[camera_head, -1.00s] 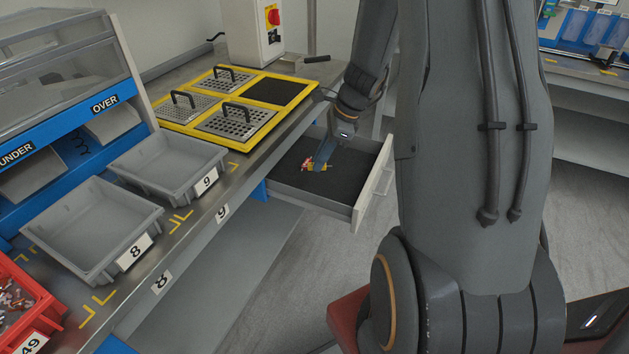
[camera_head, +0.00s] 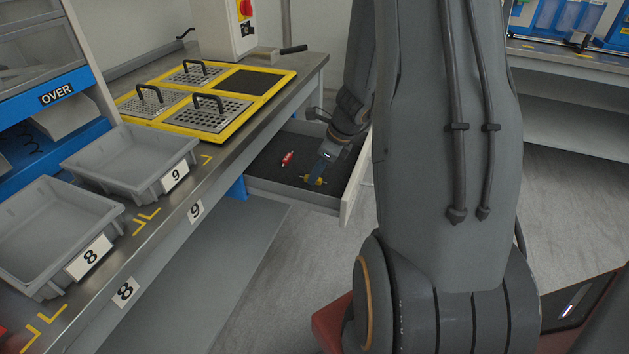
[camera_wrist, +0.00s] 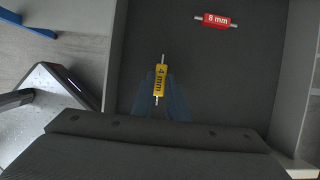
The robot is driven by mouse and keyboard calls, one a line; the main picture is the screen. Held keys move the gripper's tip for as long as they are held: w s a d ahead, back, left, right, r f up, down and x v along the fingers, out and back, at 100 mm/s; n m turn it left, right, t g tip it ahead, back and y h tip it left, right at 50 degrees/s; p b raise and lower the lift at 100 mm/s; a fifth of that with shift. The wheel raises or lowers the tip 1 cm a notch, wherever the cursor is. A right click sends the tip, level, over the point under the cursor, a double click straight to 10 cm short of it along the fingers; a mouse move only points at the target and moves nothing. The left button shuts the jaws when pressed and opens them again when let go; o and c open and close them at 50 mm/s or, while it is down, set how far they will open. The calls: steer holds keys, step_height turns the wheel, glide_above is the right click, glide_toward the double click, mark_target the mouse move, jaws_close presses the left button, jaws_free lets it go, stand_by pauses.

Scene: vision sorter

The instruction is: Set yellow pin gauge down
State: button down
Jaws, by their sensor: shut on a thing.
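The yellow pin gauge (camera_wrist: 160,81), marked "4 mm", is between the blue fingertips of my gripper (camera_wrist: 160,98) in the wrist view. In the head view the gauge (camera_head: 314,181) is at the tip of my gripper (camera_head: 318,174), inside the open drawer (camera_head: 262,186). My gripper is shut on it. The gauge is over the drawer's dark floor; I cannot tell whether it touches. A red pin gauge (camera_wrist: 217,20), marked "8 mm", lies on the drawer floor, apart from my gripper; it also shows in the head view (camera_head: 287,159).
The drawer walls stand close around my gripper. The workbench (camera_head: 219,180) above carries a yellow-framed plate set (camera_head: 255,120) with handled lids and two grey bins, 9 (camera_head: 110,178) and 8 (camera_head: 30,262). The dark drawer floor around the red gauge is free.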

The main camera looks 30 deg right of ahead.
steer(key=shift+f, duration=1)
steer(key=shift+f+b, duration=0.1)
steer(key=shift+b, duration=0.2)
steer(key=c, duration=1.7)
jaws_free()
steer(key=shift+c, duration=0.2)
